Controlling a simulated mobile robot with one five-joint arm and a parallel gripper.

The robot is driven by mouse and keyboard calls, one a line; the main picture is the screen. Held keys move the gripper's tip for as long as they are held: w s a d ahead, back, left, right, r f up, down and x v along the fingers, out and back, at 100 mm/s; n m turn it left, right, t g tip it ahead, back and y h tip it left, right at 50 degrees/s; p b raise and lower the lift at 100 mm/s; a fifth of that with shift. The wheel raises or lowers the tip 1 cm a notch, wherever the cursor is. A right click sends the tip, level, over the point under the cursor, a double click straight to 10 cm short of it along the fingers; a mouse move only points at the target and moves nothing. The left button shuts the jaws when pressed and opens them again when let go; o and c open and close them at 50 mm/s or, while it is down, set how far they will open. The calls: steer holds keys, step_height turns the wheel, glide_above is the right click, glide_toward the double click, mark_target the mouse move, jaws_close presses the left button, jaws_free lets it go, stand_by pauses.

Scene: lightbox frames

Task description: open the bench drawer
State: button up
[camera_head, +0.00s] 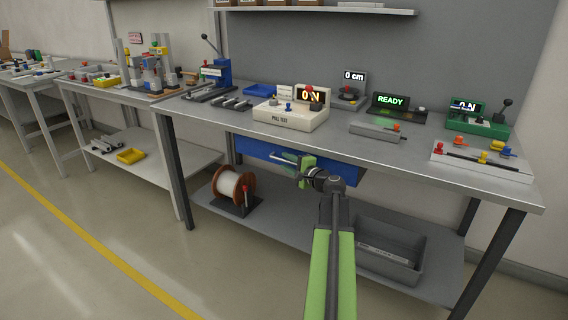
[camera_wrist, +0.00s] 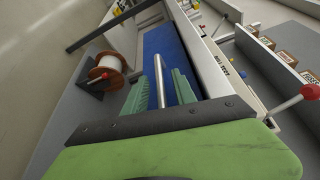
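The bench drawer (camera_head: 256,149) has a blue front under the bench top in the head view, and it looks shut. Its blue front (camera_wrist: 161,42) also fills the middle of the wrist view. A light grey bar handle (camera_head: 283,158) stands out from it. My gripper (camera_head: 302,164) is at the handle's right part. In the wrist view the two green fingers of my gripper (camera_wrist: 161,90) are apart, one on each side of the handle bar (camera_wrist: 160,78). Narrow gaps show beside the bar, so the fingers do not look closed on it. My arm hides part of the drawer front.
The bench top (camera_head: 215,112) above carries a white pull-test box (camera_head: 290,115), displays and small fixtures near its front edge. A lower shelf (camera_head: 285,232) holds a wire spool (camera_head: 234,186) and a grey bin (camera_head: 390,250). The floor in front is clear.

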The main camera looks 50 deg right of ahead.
steer(key=shift+w+d, duration=0.1)
steer(key=shift+w, duration=0.75)
jaws_close()
stand_by(0.8)
